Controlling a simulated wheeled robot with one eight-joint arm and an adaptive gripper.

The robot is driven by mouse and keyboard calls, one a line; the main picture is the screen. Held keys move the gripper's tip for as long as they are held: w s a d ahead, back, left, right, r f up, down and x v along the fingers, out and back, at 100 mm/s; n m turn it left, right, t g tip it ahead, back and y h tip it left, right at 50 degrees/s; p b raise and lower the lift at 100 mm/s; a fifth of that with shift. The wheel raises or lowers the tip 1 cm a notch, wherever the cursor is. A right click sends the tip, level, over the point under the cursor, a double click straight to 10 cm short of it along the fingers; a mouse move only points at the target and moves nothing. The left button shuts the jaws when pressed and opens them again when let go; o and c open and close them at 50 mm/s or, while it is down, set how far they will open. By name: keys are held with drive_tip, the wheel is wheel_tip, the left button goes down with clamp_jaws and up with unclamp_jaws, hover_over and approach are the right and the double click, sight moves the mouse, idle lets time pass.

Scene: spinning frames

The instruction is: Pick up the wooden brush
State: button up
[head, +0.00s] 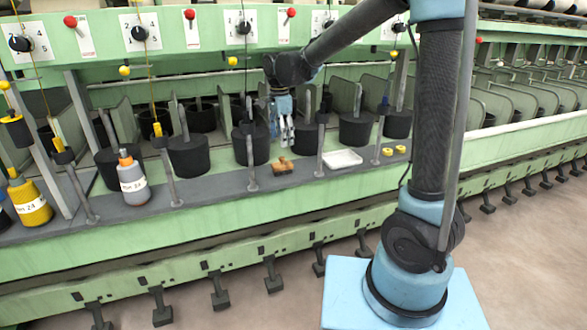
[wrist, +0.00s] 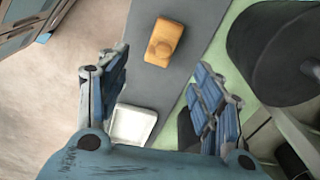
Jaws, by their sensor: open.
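The wooden brush (head: 285,166) is a small orange-brown block lying on the grey ledge of the green machine in the head view. In the wrist view the brush (wrist: 164,42) lies on the grey strip, ahead of the fingers and roughly midway between their lines. My gripper (head: 283,140) hangs above the ledge close to the brush, with its fingers pointing down. In the wrist view my gripper (wrist: 163,88) has its two blue fingers wide apart with nothing between them. The brush is apart from both fingers.
A white tray (head: 342,158) sits right of the brush and shows in the wrist view (wrist: 132,124). Black cylinders (head: 251,145) stand behind. A thin grey post (head: 251,160) rises left of the brush. Labelled bottles (head: 132,182) and yellow rings (head: 400,149) are also on the ledge.

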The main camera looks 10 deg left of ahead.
sight(282, 157)
drive_tip(key=shift+w+a+f+m+g, duration=0.2)
drive_tip(key=shift+w+f+m+g, duration=0.1)
drive_tip(key=shift+m, duration=0.3)
drive_tip(key=shift+f, duration=0.3)
wheel_tip(282, 157, down, 11)
drive_tip(key=shift+w+f, duration=0.1)
drive_tip(key=shift+f, duration=0.05)
drive_tip(key=c, duration=1.3)
wheel_tip(282, 157, up, 10)
drive_tip(key=shift+r, duration=0.1)
drive_tip(key=shift+o, duration=1.2)
